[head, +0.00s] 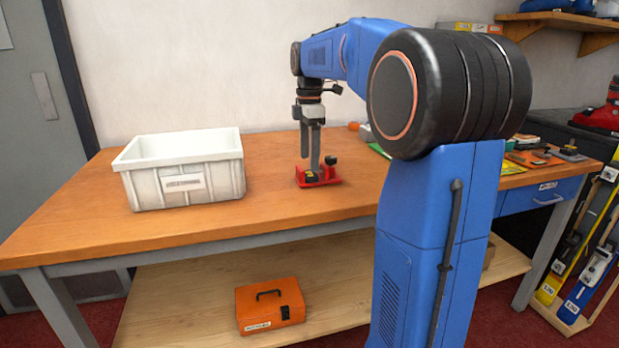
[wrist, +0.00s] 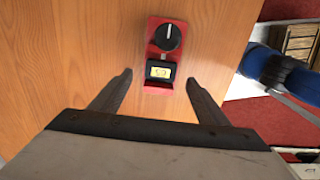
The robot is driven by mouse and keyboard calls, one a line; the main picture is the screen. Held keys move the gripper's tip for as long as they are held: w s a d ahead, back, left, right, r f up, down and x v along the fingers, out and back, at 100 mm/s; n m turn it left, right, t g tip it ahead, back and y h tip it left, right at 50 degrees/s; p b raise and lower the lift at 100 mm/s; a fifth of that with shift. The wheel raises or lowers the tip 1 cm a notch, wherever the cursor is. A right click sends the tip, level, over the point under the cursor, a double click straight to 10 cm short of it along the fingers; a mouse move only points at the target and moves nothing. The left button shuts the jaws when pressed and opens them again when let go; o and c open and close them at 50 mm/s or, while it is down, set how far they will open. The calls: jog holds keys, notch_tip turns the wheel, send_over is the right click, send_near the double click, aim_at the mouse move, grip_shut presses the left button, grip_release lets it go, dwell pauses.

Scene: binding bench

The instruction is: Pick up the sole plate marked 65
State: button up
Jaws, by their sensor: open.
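A red plate (head: 330,181) with black parts lies on the wooden bench, below my gripper. The wrist view shows this red plate (wrist: 163,89) with a round black knob at its far end and a black block with a yellow label nearer me. The label carries dark figures too small to read with certainty, so I cannot confirm that it says 65. My gripper (head: 311,158) points down over the plate. In the wrist view my gripper (wrist: 160,78) is open, one finger on each side of the plate's near end, with nothing held.
A white bin (head: 186,190) stands left of the plate on the bench (head: 270,208). Small coloured items (head: 535,158) lie at the bench's right end, partly behind my arm. An orange case (head: 270,306) sits on the lower shelf. Bench between bin and plate is clear.

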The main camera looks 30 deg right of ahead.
aim_at(310, 174)
jog(key=shift+f, duration=2.15)
jog(key=c, duration=1.1)
jog(key=shift+c, duration=0.4)
jog(key=shift+r, duration=0.1)
